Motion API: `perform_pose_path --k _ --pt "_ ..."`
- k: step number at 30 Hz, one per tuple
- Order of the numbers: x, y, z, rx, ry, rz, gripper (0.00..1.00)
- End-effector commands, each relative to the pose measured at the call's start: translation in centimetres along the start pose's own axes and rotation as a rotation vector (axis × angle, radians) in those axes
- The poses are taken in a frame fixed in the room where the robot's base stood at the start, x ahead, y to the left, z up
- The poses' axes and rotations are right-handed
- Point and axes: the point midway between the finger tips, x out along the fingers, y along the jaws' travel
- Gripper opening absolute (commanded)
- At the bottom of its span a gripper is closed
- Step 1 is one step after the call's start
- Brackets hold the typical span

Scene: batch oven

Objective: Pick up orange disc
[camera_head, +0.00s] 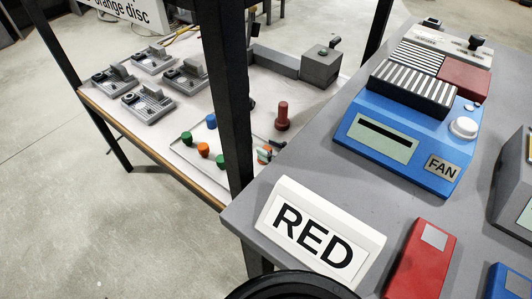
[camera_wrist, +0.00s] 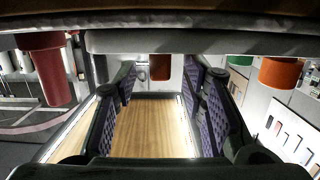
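In the head view, an orange disc (camera_head: 203,150) stands on a light tray (camera_head: 182,154) on the far table, among green (camera_head: 220,161) and blue (camera_head: 211,121) pieces. In the wrist view, my gripper (camera_wrist: 160,80) is open, its purple-padded fingers apart with nothing clasped. A dark red-orange piece (camera_wrist: 160,67) shows between and beyond the fingertips; I cannot tell whether it is the orange disc. A brighter orange piece (camera_wrist: 281,72) is to the right, outside the fingers, with a green piece (camera_wrist: 240,60) beside it. My gripper cannot be made out clearly in the head view.
A dark post (camera_head: 228,100) hides part of the far table. A red peg (camera_head: 282,116), a grey box (camera_head: 320,66) and several grey fixtures (camera_head: 148,103) stand there. The nearer table holds a blue FAN unit (camera_head: 400,150), a RED sign (camera_head: 315,235) and a red block (camera_head: 420,262).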

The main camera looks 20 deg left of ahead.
Motion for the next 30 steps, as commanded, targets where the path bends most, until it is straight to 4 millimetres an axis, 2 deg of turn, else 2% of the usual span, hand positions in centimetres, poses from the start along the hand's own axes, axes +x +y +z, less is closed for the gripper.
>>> perform_pose_path --k 2,16,25,30 --pt "0.0 0.0 0.0 0.0 0.0 0.0 0.32" --pt "0.0 0.0 0.0 0.0 0.0 0.0 0.01" --pt "-0.1 0.0 -0.4 -0.003 0.0 0.0 0.0" --pt "-0.4 0.0 -3.0 -0.007 0.001 0.0 0.0"
